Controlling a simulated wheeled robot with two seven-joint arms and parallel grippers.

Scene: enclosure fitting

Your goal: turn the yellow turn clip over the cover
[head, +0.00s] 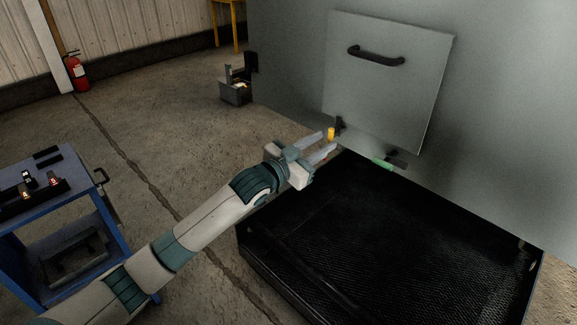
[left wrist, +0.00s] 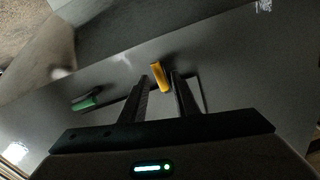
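The yellow turn clip (head: 331,134) is a small block on the grey enclosure wall, by the lower left edge of the square grey cover (head: 385,85). The cover has a black handle. My left gripper (head: 328,141) is open in front of the yellow clip, its two fingers apart and pointing at the wall. In the left wrist view the yellow clip (left wrist: 160,76) shows between the two fingertips (left wrist: 158,80); I cannot tell whether they touch it. A green clip (head: 382,163) sits below the cover's lower edge and also shows in the left wrist view (left wrist: 85,104). My right gripper is out of view.
A black ribbed tray or platform (head: 400,245) lies on the floor before the wall. A blue cart (head: 65,215) with small items stands at left. A grey box (head: 235,92) and a red extinguisher (head: 76,72) stand further back. Open floor lies between.

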